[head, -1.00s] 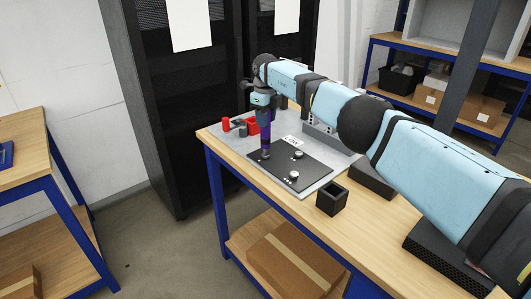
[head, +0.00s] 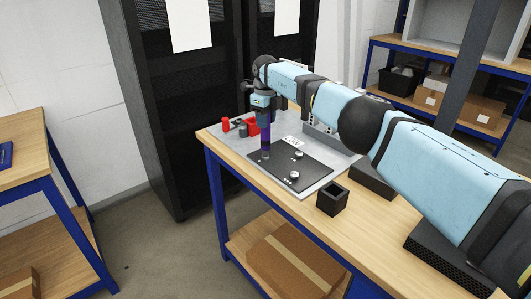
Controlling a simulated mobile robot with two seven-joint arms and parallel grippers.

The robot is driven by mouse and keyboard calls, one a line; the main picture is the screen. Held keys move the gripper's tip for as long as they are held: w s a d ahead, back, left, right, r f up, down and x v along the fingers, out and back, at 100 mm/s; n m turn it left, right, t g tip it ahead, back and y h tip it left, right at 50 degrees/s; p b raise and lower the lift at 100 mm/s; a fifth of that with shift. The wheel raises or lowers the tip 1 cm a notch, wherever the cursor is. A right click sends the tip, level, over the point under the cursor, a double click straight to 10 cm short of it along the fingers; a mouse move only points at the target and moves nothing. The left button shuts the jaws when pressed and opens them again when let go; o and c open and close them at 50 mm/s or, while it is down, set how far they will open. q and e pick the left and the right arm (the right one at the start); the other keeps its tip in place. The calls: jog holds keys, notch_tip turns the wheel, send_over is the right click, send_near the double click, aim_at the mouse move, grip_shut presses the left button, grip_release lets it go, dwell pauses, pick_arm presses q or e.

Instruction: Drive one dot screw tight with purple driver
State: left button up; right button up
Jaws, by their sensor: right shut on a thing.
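My right gripper (head: 262,107) is shut on the purple driver (head: 265,134). The driver hangs upright, tip down, over the far-left part of the black plate (head: 272,165). Its tip meets or nearly meets the plate; the screw under it is hidden or too small to see. Two silver screws (head: 297,155) (head: 294,175) stand on the plate to the right, with small white dot marks that are too small to count. My left gripper is not in view.
The plate lies on a grey mat (head: 310,188) on a wooden bench (head: 330,235). A black open box (head: 333,199) stands at the front edge. Red items (head: 225,124) sit at the bench's back left. Dark racks (head: 165,100) stand behind.

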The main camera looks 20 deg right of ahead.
dwell(0.5)
jog(key=shift+r+p, duration=2.15)
jog(key=shift+r, duration=1.35)
